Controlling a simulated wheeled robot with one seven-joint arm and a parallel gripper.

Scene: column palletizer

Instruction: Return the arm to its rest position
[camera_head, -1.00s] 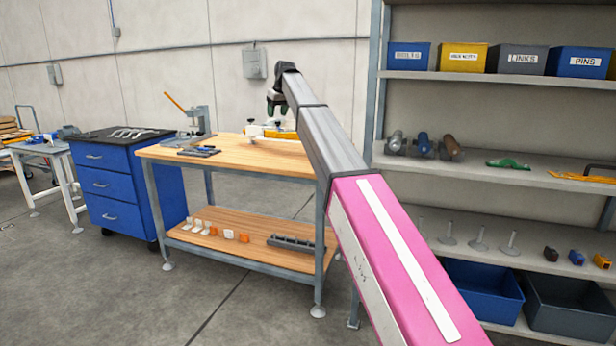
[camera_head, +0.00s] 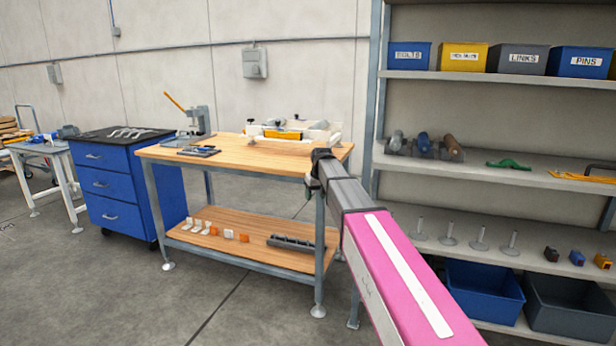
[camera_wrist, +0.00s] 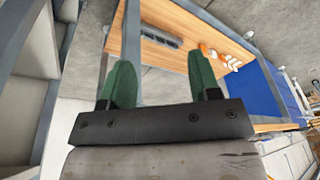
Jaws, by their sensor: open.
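My arm reaches out from the lower right in the head view, with its pink link nearest and a grey link beyond. My gripper (camera_wrist: 160,85) shows in the wrist view as two green fingers standing wide apart with nothing between them. In the head view the gripper end is at the right front corner of the wooden workbench (camera_head: 190,154); its fingers are mostly hidden there by my own arm. In the wrist view the bench's lower shelf (camera_wrist: 200,36) lies beyond the fingers.
A grey shelf rack (camera_head: 378,100) with labelled bins stands close at the right. A white and yellow fixture (camera_head: 290,132) sits on the bench top. A blue drawer cabinet (camera_head: 115,185) is left of the bench. The floor in front of the bench is clear.

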